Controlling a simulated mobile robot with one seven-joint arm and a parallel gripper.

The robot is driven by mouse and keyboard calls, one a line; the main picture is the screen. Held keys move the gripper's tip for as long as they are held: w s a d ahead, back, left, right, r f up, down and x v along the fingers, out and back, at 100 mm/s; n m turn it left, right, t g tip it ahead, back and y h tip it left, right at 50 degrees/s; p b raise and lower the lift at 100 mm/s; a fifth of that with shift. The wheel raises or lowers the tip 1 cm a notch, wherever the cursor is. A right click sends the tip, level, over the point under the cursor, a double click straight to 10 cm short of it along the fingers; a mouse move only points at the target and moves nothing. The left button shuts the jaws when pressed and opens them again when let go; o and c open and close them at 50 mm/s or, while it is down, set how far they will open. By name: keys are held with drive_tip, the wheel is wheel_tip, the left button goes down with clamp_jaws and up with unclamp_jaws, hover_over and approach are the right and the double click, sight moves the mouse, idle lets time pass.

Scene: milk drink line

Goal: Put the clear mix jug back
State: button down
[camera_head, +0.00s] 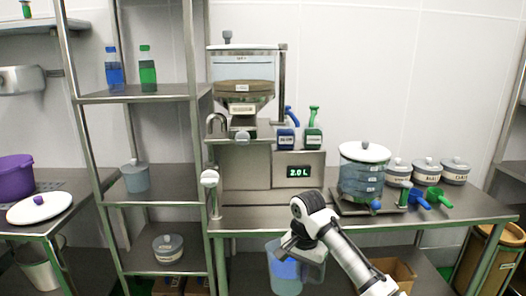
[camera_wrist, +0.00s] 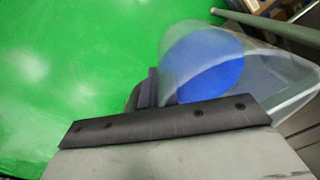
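The clear mix jug (camera_head: 285,276) hangs below the front edge of the steel table in the head view, with a blue patch inside it. My gripper (camera_head: 298,246) is at its upper part and appears shut on it; the exact grip on the rim or handle is hidden. In the wrist view the clear jug (camera_wrist: 285,75) lies to the right, tilted in the picture, with a blue disc-like area showing through its wall. The dark fingers of my gripper (camera_wrist: 150,92) touch or overlap its left side.
The steel table (camera_head: 455,212) holds a dispenser reading 2.0 L (camera_head: 298,172), a lidded clear tank (camera_head: 362,178), scoops and several grey jars. A shelf rack (camera_head: 140,200) stands left, with a grey pot (camera_head: 135,178). Green floor (camera_wrist: 70,70) fills the wrist view's left.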

drive_tip(key=w+a+f+n, duration=0.15)
drive_tip(key=a+f, duration=0.25)
drive_tip(key=f, duration=0.7)
drive_tip(key=s+a+f+n, duration=0.2)
drive_tip(key=s+f, duration=0.4)
drive_tip(key=f, duration=0.6)
drive_tip(key=s+a+f+n, duration=0.3)
drive_tip(key=s+f, duration=0.3)
drive_tip(key=f, duration=0.6)
drive_tip(key=shift+a+f+b, duration=0.15)
drive_tip(key=shift+a+b, duration=0.15)
drive_tip(key=shift+a, duration=0.35)
